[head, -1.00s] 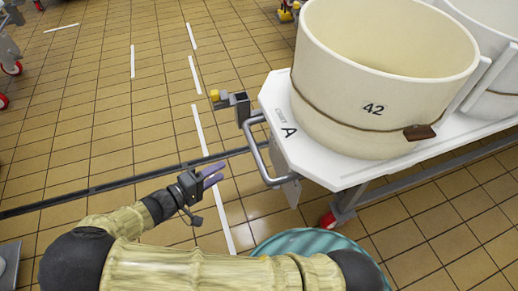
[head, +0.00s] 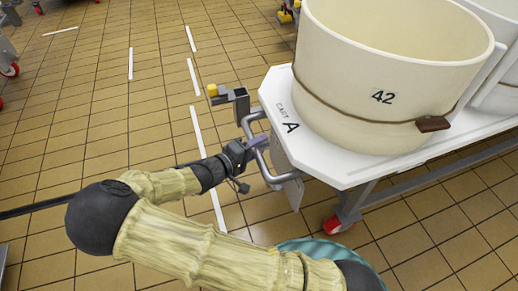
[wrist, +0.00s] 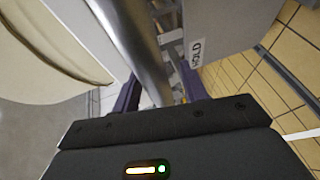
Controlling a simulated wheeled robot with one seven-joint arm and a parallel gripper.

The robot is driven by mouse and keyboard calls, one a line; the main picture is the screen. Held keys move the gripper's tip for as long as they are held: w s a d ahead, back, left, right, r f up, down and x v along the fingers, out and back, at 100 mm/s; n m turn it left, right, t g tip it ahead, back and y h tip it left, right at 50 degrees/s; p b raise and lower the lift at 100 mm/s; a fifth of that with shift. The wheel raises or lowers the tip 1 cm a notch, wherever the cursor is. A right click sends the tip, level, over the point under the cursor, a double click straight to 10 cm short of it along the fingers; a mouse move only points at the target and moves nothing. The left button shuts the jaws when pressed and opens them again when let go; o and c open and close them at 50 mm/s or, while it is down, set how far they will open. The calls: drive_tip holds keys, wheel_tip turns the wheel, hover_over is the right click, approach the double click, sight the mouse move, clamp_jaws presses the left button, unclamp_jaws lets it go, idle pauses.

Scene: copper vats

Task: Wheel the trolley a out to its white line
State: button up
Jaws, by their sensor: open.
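Trolley a (head: 345,172) is a white-topped cart marked "CART A", with a large cream vat (head: 385,70) numbered 42 on it. A grey bar handle (head: 266,168) is fixed to its left end. My gripper (head: 256,145) is at this handle, its purple fingertips against or around the bar. In the wrist view the metal bar (wrist: 145,55) runs between my two open fingers (wrist: 160,95). A white line (head: 208,170) lies on the tiled floor left of the cart, partly hidden behind my arm.
A grey bracket with a yellow knob (head: 212,90) stands at the cart's left corner. A "HOLD" label (wrist: 197,53) shows beside the bar in the wrist view. A red caster (head: 333,224) is under the cart. The tiled floor to the left is mostly clear, with more white dashes.

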drive_tip(key=shift+w+d, duration=0.2)
drive_tip(key=shift+d, duration=0.1)
clamp_jaws()
drive_tip(key=shift+a, duration=0.2)
